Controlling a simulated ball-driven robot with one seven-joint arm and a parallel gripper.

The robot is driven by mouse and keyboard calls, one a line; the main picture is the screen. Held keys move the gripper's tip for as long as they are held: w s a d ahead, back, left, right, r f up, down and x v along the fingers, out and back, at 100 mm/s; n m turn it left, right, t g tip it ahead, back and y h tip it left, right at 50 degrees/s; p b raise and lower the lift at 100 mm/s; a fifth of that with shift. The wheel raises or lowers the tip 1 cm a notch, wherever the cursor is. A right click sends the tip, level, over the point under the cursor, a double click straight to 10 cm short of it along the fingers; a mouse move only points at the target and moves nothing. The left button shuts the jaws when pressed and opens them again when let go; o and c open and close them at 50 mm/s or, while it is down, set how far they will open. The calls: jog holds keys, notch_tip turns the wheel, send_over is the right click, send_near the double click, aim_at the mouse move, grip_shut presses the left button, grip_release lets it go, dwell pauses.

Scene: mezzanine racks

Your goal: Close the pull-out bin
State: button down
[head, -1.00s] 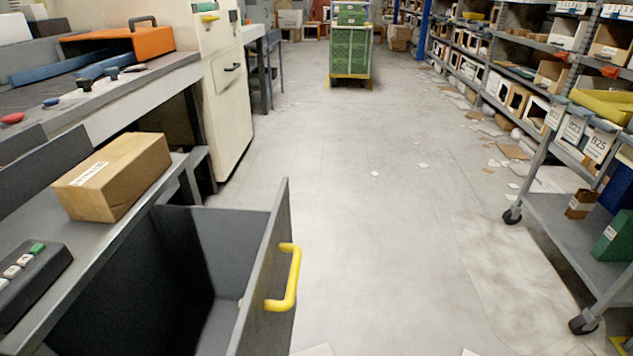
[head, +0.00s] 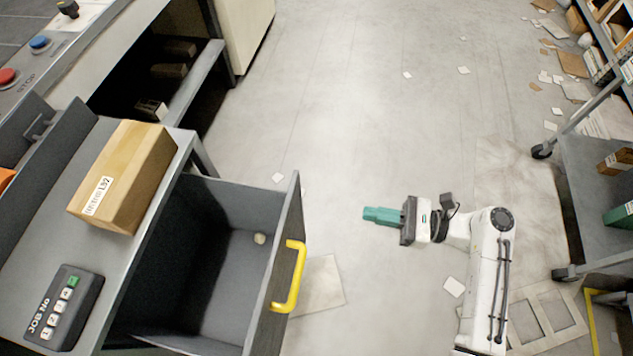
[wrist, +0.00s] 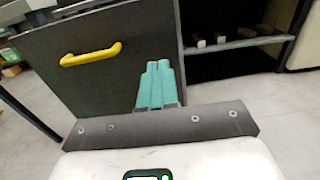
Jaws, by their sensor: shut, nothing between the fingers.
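The pull-out bin (head: 225,215) is a dark grey box standing pulled out from under the bench in the head view. Its front panel has a yellow handle (head: 291,277). A small pale round object lies inside on its floor. My gripper (head: 367,215), with teal fingers, is to the right of the front panel, apart from it in the head view, and points left at it. In the wrist view the shut fingers (wrist: 157,68) show in front of the panel's right part, and the yellow handle (wrist: 91,55) is to their left. The fingers are shut and empty.
A cardboard box (head: 124,178) and a keypad (head: 64,307) sit on the bench (head: 100,270) above the bin. A wheeled cart (head: 590,190) stands at the right. Paper scraps lie on the floor.

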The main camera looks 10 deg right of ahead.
aim_at(297, 201)
jog(key=b+x, duration=0.1)
jog(key=x, duration=1.2)
jog(key=shift+a+f, duration=0.1)
jog(key=shift+a, duration=0.25)
jog(key=x, duration=2.3)
jog(key=shift+a+b, duration=0.2)
jog(key=shift+b, duration=0.25)
jog(key=shift+w, duration=0.2)
jog(key=shift+s, duration=0.15)
